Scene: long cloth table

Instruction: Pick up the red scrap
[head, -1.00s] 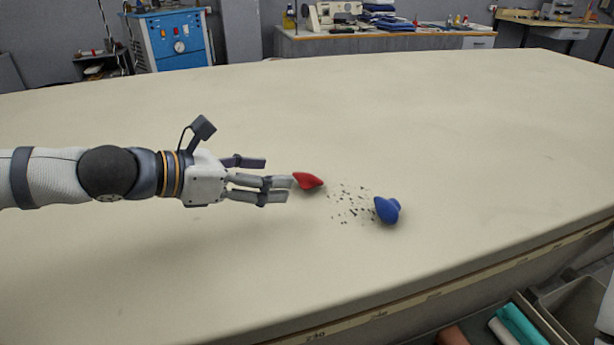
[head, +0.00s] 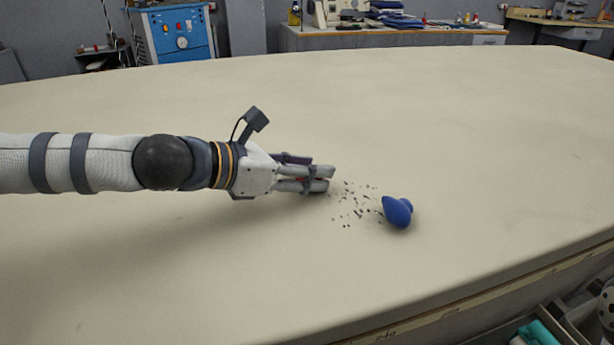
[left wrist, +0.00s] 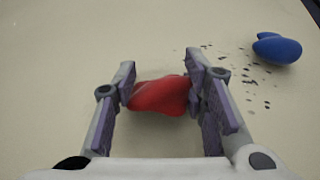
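The red scrap (left wrist: 160,95) lies between the fingers of my left gripper (left wrist: 160,80) in the left wrist view. Its two sides meet the finger pads, and the fingers look shut on it, low at the table surface. In the head view my left gripper (head: 325,177) reaches in from the left with its fingers drawn close together. There the fingers hide nearly all of the scrap.
A blue scrap (head: 397,212) lies on the cloth table (head: 250,270) to the right, also seen in the left wrist view (left wrist: 276,48). Small dark bits (head: 355,207) are scattered between it and my gripper. The rest of the tabletop is clear.

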